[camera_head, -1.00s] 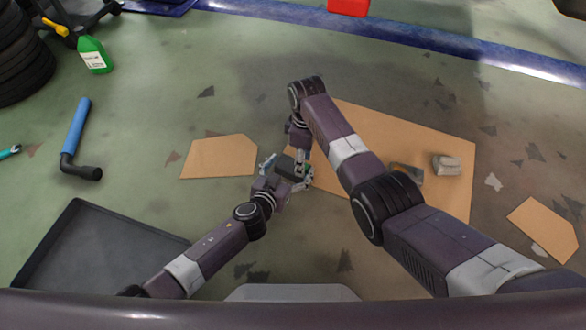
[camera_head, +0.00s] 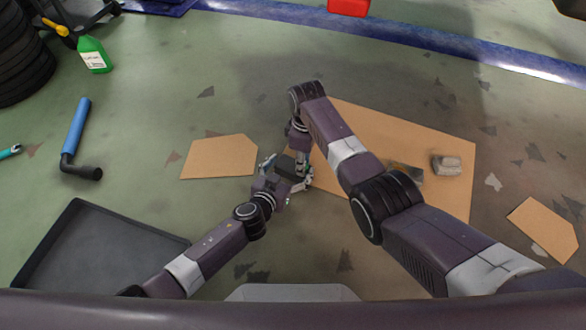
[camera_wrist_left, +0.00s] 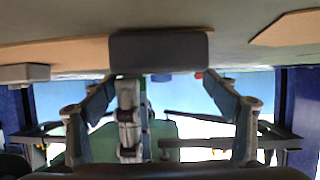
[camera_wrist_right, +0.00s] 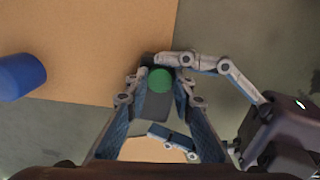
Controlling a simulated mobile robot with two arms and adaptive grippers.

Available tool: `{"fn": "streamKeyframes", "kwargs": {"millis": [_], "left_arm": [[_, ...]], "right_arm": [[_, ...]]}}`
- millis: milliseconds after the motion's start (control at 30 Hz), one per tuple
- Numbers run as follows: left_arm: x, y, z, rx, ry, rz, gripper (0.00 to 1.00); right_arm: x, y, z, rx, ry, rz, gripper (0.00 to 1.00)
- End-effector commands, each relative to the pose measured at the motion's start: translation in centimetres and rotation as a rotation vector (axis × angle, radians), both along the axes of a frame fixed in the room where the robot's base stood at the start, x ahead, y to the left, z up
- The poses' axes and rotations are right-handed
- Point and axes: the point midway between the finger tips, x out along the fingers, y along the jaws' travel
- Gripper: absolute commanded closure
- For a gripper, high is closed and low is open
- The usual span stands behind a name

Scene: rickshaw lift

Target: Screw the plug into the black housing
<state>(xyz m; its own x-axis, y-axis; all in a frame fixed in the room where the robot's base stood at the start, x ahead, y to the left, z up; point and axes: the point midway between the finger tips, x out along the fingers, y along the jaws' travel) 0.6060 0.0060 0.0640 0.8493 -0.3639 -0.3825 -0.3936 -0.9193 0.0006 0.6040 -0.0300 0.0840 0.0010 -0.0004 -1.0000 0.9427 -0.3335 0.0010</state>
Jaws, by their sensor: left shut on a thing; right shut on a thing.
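The black housing (camera_head: 285,164) is a dark block held off the floor by my left gripper (camera_head: 287,173), which is shut on it. It also shows in the left wrist view (camera_wrist_left: 160,52) and in the right wrist view (camera_wrist_right: 160,105). A round green plug (camera_wrist_right: 160,80) shows at the housing in the right wrist view, between the fingertips of my right gripper (camera_wrist_right: 161,88). My right gripper comes down from above and is shut on the plug. How deep the plug sits is hidden. In the head view the gripper fingers cover the plug.
Cardboard sheets (camera_head: 218,158) lie on the floor, with a larger one (camera_head: 440,150) at right bearing a grey block (camera_head: 447,165). A black tray (camera_head: 85,250) lies at lower left. A blue-handled tool (camera_head: 77,130) and a green bottle (camera_head: 93,55) are at left.

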Motion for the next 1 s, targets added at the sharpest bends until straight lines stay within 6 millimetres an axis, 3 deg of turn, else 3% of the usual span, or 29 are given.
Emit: {"fn": "streamKeyframes", "kwargs": {"millis": [400, 733, 767, 900, 1000], "left_arm": [[0.01, 0.13, -0.10, 0.002, 0.001, 0.003, 0.88], [0.01, 0.13, -0.09, 0.002, 0.001, 0.003, 0.88], [0.01, 0.13, -0.09, 0.002, 0.001, 0.003, 0.88], [0.01, 0.13, -0.09, 0.002, 0.001, 0.003, 0.88], [0.01, 0.13, -0.09, 0.002, 0.001, 0.003, 0.88]], "right_arm": [[-0.09, 0.07, -0.09, 0.001, 0.003, -0.510, 1.00], [-0.11, 0.08, -0.10, 0.001, 0.003, -0.540, 1.00], [-0.11, 0.08, -0.10, 0.001, 0.003, -0.540, 0.75], [-0.09, 0.06, -0.09, 0.001, 0.003, -0.539, 0.60], [-0.07, 0.06, -0.08, 0.000, 0.002, -0.539, 0.60]]}}
